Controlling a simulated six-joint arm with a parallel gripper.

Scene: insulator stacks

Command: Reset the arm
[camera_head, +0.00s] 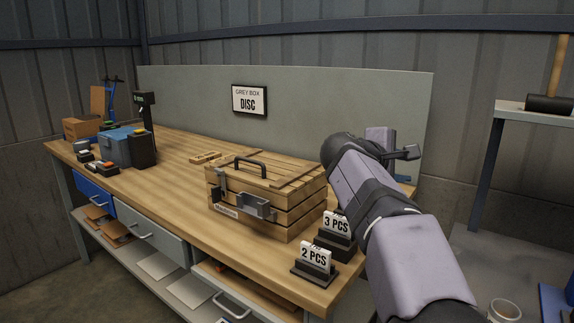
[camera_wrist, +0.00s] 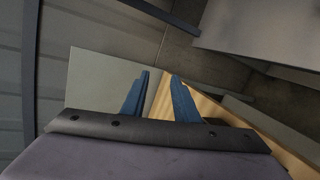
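My arm rises from the bottom right of the head view and bends over the right end of the workbench (camera_head: 165,150). My gripper (camera_wrist: 159,78) shows in the wrist view as two blue fingers standing apart, with nothing visible between them. In the head view the gripper is mostly hidden behind my arm. A wooden crate (camera_head: 264,198) with a dark handle and metal latches stands closed on the bench, left of my arm and apart from it.
Signs reading "2 PCS" (camera_head: 316,257) and "3 PCS" (camera_head: 337,223) stand at the bench's front right, close to my arm. A blue-grey box (camera_head: 115,148) sits at the left. A mallet (camera_head: 550,103) rests on the right shelf.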

